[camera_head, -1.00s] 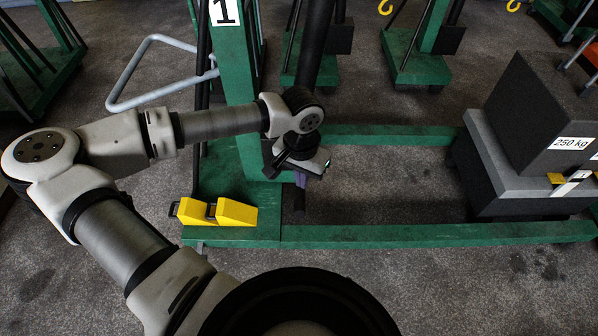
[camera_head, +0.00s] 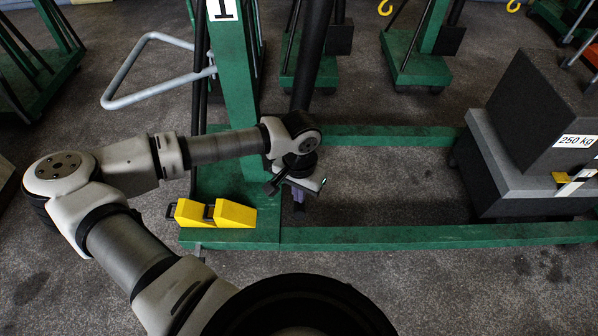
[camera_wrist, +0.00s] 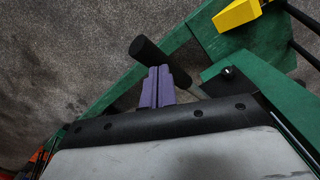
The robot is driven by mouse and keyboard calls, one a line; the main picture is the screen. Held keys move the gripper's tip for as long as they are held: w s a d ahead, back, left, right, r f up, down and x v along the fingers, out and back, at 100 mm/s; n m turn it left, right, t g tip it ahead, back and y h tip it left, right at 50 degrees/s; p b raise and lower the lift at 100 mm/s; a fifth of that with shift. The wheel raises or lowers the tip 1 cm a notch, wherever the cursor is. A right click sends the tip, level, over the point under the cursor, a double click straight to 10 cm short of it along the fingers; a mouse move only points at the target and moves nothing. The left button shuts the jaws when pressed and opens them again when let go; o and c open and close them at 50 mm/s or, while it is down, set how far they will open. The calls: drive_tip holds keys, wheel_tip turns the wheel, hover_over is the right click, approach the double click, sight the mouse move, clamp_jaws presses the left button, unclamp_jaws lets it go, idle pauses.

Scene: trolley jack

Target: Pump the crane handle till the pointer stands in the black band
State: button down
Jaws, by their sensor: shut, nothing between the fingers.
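The green crane (camera_head: 238,70), marked 1, stands in the middle of the head view with a black ram (camera_head: 313,55) along its mast. My gripper (camera_head: 297,205) hangs beside the mast foot, over the base frame. Its purple fingers (camera_wrist: 157,80) are shut and empty in the wrist view. A rod with a black grip (camera_wrist: 145,48), seemingly the pump handle, lies close to the fingertips; its shaft passes beyond them, and I cannot tell whether they touch. At the grey load, a yellow marker (camera_head: 562,177) sits by a white plate (camera_head: 567,189) with a black band; their exact alignment is too small to read.
Two yellow wedges (camera_head: 233,213) lie on the base left of my gripper. A grey bar loop (camera_head: 150,98) juts out behind my arm. The weight block (camera_head: 530,95) labelled 250 kg stands right. Open floor (camera_head: 450,285) lies in front of the green rail (camera_head: 430,235).

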drive_tip(key=shift+f, duration=0.1)
wheel_tip(320, 180, down, 8)
drive_tip(key=f+b, duration=0.1)
drive_tip(key=b, duration=0.8)
drive_tip(key=shift+r+p, duration=2.55)
drive_tip(key=shift+r, duration=2.6)
